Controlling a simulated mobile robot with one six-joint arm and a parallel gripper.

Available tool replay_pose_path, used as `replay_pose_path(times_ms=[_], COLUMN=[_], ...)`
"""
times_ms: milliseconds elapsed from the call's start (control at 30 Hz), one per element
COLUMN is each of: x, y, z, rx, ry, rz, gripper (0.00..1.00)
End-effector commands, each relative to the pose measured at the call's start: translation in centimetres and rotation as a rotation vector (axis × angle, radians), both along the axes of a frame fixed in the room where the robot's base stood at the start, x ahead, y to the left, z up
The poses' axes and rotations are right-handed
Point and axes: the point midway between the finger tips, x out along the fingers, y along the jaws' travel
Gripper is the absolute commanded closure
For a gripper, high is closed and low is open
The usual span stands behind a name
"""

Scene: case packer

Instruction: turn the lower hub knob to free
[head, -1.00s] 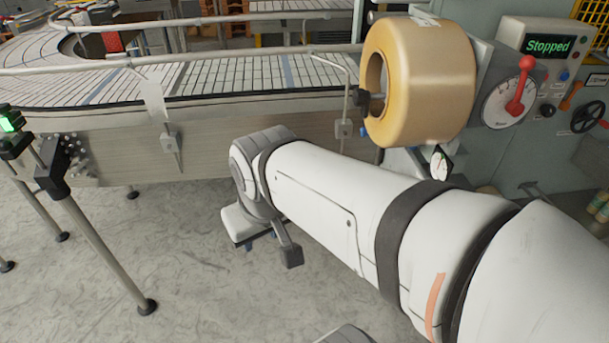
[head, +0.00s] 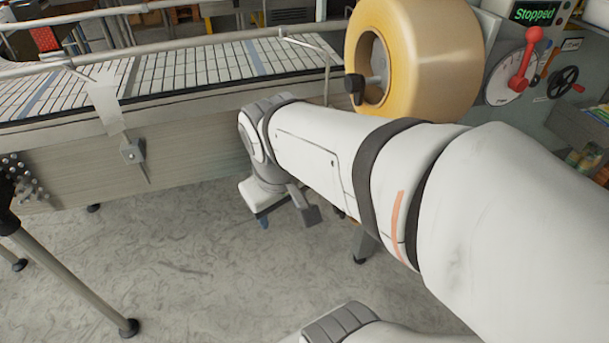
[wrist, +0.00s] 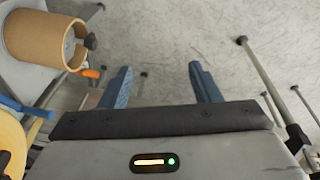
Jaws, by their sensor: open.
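In the wrist view, a brown cardboard roll (wrist: 35,38) sits at the upper left on a grey hub, with a dark knob (wrist: 91,42) at the hub's end. I take this as the lower hub knob. An orange piece (wrist: 90,73) shows close below it. My gripper (wrist: 163,75) is open and empty, its two blue fingers apart over bare floor, to the right of the roll. In the head view only a bit of blue finger (head: 263,222) shows below my wrist. The lower roll is hidden there behind my arm.
A large yellow tape roll (head: 438,58) with its own dark knob (head: 354,87) hangs above my forearm. The conveyor (head: 190,75) runs behind to the left. A red lever (head: 525,60) and a "Stopped" display (head: 534,14) are at right. Conveyor legs stand left; floor between is clear.

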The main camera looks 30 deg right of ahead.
Motion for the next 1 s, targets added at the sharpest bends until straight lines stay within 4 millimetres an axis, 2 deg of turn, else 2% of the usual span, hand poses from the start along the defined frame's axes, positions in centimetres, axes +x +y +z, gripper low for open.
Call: replay_pose_path(times_ms=[33,200,367,500,600,800,900,1000], x=[0.3,1.4,3.5,6.5,9.0,13.7,15.1,15.8], y=[-1.1,-5.5,-9.8,-13.1,-14.9,-16.6,-16.9,-17.1], z=[-3.3,-10.7,-16.5,-21.2,-24.4,-29.0,-30.3,-30.8], rx=[-0.048,-0.285,-0.511,-0.704,-0.834,-1.042,-1.103,-1.135], ry=[0.068,0.362,0.657,0.912,1.083,1.331,1.398,1.432], rz=[0.028,0.206,0.382,0.528,0.625,0.758,0.794,0.809], gripper=[0.41,0.41,0.41,0.41,0.41,0.41,0.41,0.41])
